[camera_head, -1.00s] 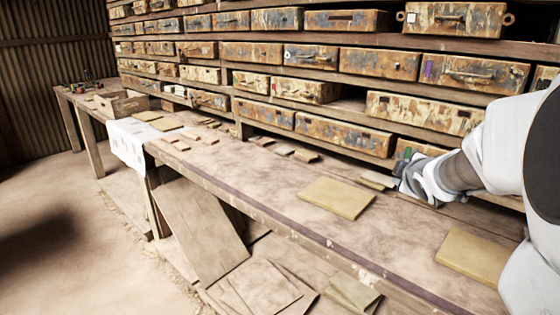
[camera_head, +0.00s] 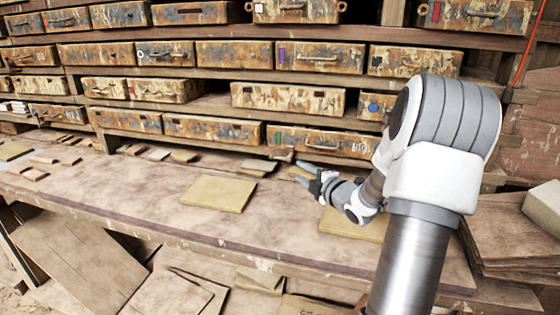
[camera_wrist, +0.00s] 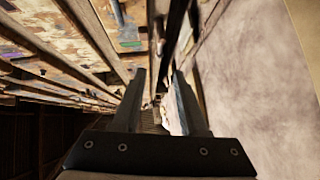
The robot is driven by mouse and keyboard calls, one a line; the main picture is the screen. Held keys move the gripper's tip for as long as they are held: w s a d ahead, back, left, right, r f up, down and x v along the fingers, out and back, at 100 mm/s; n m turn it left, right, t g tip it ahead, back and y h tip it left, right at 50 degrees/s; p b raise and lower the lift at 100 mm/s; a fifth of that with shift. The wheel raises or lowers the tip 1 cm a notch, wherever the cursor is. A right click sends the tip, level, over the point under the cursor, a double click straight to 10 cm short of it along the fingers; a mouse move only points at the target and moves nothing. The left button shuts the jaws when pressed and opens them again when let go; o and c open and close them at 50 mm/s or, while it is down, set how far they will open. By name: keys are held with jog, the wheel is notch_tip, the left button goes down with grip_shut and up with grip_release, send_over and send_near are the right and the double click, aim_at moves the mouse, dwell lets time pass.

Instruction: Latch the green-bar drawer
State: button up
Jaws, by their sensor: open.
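The green-bar drawer (camera_head: 312,142) is in the lowest row in the head view, a rusty, paint-worn box with a green mark at its left, a handle in the middle and a "50" label at its right. I cannot tell whether it is fully in. A green mark on a worn front also shows at the top of the wrist view (camera_wrist: 130,44). My gripper (camera_head: 303,173) is open and empty, low over the bench, just in front of and below that drawer, apart from its handle. Its two fingers also show in the wrist view (camera_wrist: 158,98).
The wooden bench (camera_head: 150,200) runs below the drawer rows, with several flat tiles on it. A yellowish tile (camera_head: 218,194) lies left of my gripper, and another (camera_head: 352,224) lies partly under my arm. Stacked boards (camera_head: 515,235) and a pale block (camera_head: 543,205) stand at the right.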

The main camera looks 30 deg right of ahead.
aim_at(279, 158)
jog(key=w+f, duration=0.1)
jog(key=w, duration=1.2)
jog(key=shift+d+f, duration=0.25)
jog(key=shift+f, duration=0.15)
jog(key=shift+c, duration=0.2)
grip_shut()
